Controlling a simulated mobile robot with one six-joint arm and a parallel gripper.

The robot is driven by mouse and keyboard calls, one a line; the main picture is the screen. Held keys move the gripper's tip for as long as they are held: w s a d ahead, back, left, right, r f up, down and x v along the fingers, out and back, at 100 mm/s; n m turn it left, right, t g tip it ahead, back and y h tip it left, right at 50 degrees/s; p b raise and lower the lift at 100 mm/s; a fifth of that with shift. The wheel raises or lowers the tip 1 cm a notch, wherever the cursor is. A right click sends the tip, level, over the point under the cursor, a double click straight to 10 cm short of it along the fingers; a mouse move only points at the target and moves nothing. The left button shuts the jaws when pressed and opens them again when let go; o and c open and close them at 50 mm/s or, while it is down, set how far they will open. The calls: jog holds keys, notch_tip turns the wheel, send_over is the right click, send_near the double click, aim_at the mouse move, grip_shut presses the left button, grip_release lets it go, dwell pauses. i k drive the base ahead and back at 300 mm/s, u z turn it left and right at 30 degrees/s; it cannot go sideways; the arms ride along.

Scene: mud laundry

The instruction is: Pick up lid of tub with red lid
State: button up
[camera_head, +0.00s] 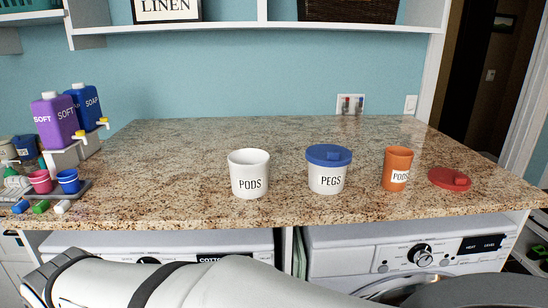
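A red lid (450,180) with a small raised knob lies flat on the granite counter (210,140), at the right. Just left of it stands an open orange tub (397,168) labelled PODS. A white tub (249,174) labelled PODS stands open, further left. Between these two stands a white tub (328,179) labelled PEGS with a blue lid (329,155) on it. No tub wears the red lid, and I cannot tell which tub it belongs to. My white arm crosses the bottom of the view, below the counter's front edge. My gripper is not in view.
Purple and blue soap bottles (54,119) and a tray (77,194) with small cups stand at the left. A shelf (250,27) hangs above. Washing machines (410,250) stand under the counter. The counter's back and centre are clear.

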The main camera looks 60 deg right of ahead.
aim_at(446, 179)
jog(key=u, duration=0.1)
jog(key=k, duration=2.35)
jog(key=z, duration=2.1)
jog(key=i, duration=1)
